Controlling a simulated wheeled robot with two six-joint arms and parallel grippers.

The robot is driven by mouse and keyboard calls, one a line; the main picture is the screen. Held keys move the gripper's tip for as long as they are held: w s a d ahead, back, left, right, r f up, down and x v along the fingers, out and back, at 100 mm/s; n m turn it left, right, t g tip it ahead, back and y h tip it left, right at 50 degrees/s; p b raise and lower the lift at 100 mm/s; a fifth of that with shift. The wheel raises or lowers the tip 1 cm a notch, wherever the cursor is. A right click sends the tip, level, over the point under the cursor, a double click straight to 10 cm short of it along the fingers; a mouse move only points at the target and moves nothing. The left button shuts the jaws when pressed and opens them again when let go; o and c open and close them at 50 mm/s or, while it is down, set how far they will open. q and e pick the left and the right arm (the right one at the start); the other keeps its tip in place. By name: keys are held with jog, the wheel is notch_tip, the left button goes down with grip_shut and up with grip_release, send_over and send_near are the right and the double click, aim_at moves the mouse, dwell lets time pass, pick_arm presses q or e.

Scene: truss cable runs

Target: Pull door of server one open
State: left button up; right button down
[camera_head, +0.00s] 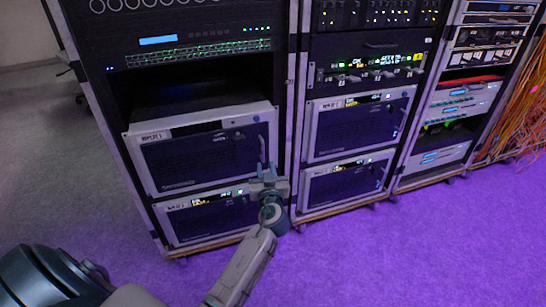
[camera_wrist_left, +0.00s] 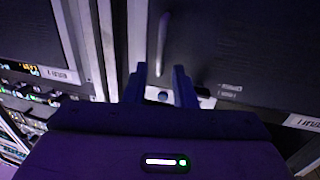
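Server one looks to be the upper silver-framed unit (camera_head: 205,152) in the left rack, with a dark front door and a small, hard-to-read label at its upper left. The door looks shut. Its upright handle (camera_wrist_left: 163,42) shows in the left wrist view, near the door's edge. My left gripper (camera_head: 268,170) is at the door's right side in the head view. In the left wrist view its two fingers (camera_wrist_left: 160,72) are apart, with the handle's end showing in the gap. I cannot tell whether they touch it. My right gripper is not in view.
A similar silver unit (camera_head: 208,218) sits directly below server one. The middle rack (camera_head: 357,125) stands to the right with two more such units. Orange cables (camera_head: 525,110) hang at the far right. The purple-lit floor (camera_head: 400,250) in front is clear.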

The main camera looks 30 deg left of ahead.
aim_at(263, 154)
pick_arm(q)
jog(key=x, duration=0.8)
jog(key=shift+w+a, duration=0.2)
jog(key=shift+a, duration=0.05)
grip_shut()
